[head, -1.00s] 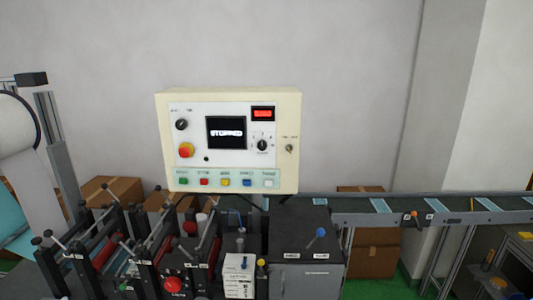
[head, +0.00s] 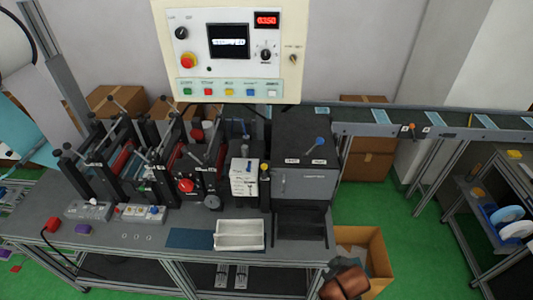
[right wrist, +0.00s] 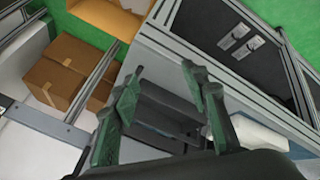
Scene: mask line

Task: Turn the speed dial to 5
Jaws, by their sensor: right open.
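The cream control panel (head: 230,92) hangs above the machine line in the head view. A small black dial (head: 266,54) sits at its right, under a red number display (head: 267,20). Another black dial (head: 180,33) is at its upper left. The dial markings are too small to read, so I cannot tell which number either points at. My right gripper (right wrist: 162,72) is open and empty in the right wrist view, with dark green fingers over the bench area, away from the panel. My left gripper is not in view.
Below stand the machine rollers, a grey box with a blue-knobbed lever (head: 319,142) and a white tray (head: 239,235). A conveyor (head: 440,131) runs right. An open carton (head: 366,243) stands on the green floor.

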